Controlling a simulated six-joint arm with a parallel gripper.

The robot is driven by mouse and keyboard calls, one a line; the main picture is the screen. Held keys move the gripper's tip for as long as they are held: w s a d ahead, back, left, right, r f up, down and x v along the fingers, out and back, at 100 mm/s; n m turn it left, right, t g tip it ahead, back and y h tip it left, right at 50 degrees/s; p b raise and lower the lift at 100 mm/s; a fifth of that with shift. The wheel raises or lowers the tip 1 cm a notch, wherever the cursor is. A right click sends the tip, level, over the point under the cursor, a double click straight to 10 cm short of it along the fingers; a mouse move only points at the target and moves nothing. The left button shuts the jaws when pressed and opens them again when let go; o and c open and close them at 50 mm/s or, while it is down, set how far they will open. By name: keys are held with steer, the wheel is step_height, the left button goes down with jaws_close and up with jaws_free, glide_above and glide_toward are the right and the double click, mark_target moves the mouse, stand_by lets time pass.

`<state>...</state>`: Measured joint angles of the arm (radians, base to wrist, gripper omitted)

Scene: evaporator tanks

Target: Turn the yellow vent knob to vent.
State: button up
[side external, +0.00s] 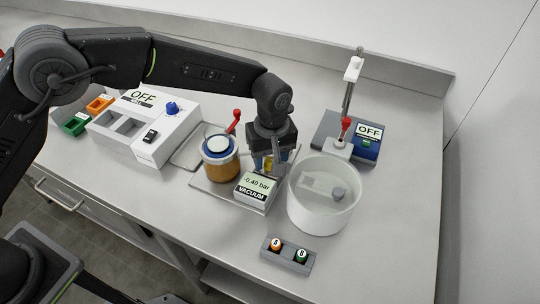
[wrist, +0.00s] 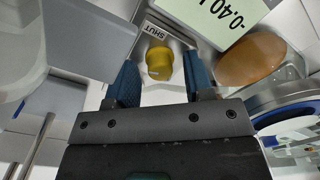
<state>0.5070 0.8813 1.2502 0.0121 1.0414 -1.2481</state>
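The yellow vent knob (wrist: 159,63) shows in the wrist view, with a label reading SHUT (wrist: 156,31) beside it. My gripper (wrist: 160,76) is open, with its two blue fingers on either side of the knob and visible gaps between them and it. In the side external view my gripper (side external: 266,164) points down just behind the vacuum box (side external: 254,190), whose display reads -0.40 bar. There the knob is mostly hidden by the fingers. The VENT label is not readable in either view.
Left of my gripper stands an amber jar with a blue-rimmed lid (side external: 220,146) and a red-handled lever (side external: 234,121). Close on the right is a white round tank (side external: 322,214). A white heater box reading OFF (side external: 150,125) stands farther left.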

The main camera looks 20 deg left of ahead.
mark_target(267, 160)
step_height(267, 160, up, 14)
steer(key=shift+w+d, duration=0.15)
stand_by(0.6)
steer(key=shift+f, duration=0.1)
steer(key=f+m, duration=0.2)
steer(key=f, duration=0.2)
steer(key=f+m, duration=0.2)
steer(key=f, duration=0.3)
steer(key=f+m, duration=0.3)
steer(key=f, duration=0.2)
steer(key=shift+s+a+h, duration=0.2)
steer(key=shift+a+h, duration=0.05)
steer(key=shift+h, duration=0.15)
